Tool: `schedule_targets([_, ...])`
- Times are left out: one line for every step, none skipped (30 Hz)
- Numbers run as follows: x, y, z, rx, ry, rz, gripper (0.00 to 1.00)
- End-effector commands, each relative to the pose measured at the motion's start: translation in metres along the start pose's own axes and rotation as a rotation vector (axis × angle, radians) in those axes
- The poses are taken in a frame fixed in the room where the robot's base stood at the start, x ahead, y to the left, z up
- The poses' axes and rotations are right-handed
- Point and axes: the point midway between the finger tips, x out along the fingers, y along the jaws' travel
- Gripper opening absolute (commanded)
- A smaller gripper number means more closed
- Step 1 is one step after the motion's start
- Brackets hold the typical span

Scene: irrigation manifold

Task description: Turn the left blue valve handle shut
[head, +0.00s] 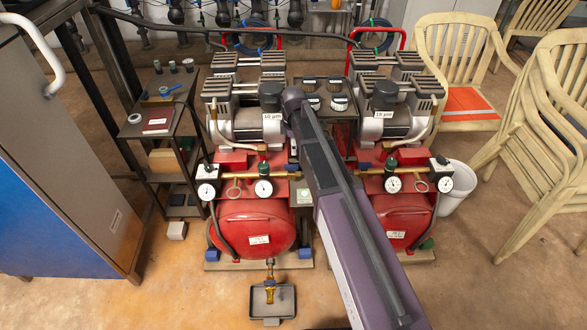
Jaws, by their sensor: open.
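Two red air compressors stand side by side, the left one (252,228) and the right one (402,215). Brass pipes with round gauges run across the front of each. A small blue part (293,168) sits at the right end of the left compressor's brass pipe, close to my arm. Another small blue part (365,167) is on the right compressor's pipe. They look like the blue valve handles, but they are too small to tell how they are turned. My arm crosses between the compressors and hides part of the right one. My gripper is not visible.
A dark shelf rack (160,135) with small items stands at left, next to a grey-blue cabinet (60,190). A white bucket (455,185) and stacked beige chairs (540,130) are at right. A small tray (272,301) lies below the left tank. The front left floor is clear.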

Motion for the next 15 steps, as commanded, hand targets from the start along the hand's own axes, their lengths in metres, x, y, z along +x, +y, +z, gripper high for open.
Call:
schedule_targets([0.008, 0.0, 0.0, 0.0, 0.0, 0.0, 0.56])
schedule_targets([0.011, 0.0, 0.0, 0.0, 0.0, 0.0, 0.56])
schedule_targets([0.013, 0.0, 0.0, 0.0, 0.0, 0.0, 0.56])
schedule_targets([0.016, 0.0, 0.0, 0.0, 0.0, 0.0, 0.56])
schedule_targets([0.018, 0.0, 0.0, 0.0, 0.0, 0.0, 0.56])
schedule_targets([0.021, 0.0, 0.0, 0.0, 0.0, 0.0, 0.56])
schedule_targets([0.023, 0.0, 0.0, 0.0, 0.0, 0.0, 0.56])
schedule_targets([0.026, 0.0, 0.0, 0.0, 0.0, 0.0, 0.56])
schedule_targets([0.029, 0.0, 0.0, 0.0, 0.0, 0.0, 0.56])
schedule_targets([0.031, 0.0, 0.0, 0.0, 0.0, 0.0, 0.56])
schedule_targets([0.033, 0.0, 0.0, 0.0, 0.0, 0.0, 0.56])
schedule_targets([0.036, 0.0, 0.0, 0.0, 0.0, 0.0, 0.56])
schedule_targets([0.038, 0.0, 0.0, 0.0, 0.0, 0.0, 0.56])
schedule_targets([0.041, 0.0, 0.0, 0.0, 0.0, 0.0, 0.56])
schedule_targets([0.044, 0.0, 0.0, 0.0, 0.0, 0.0, 0.56])
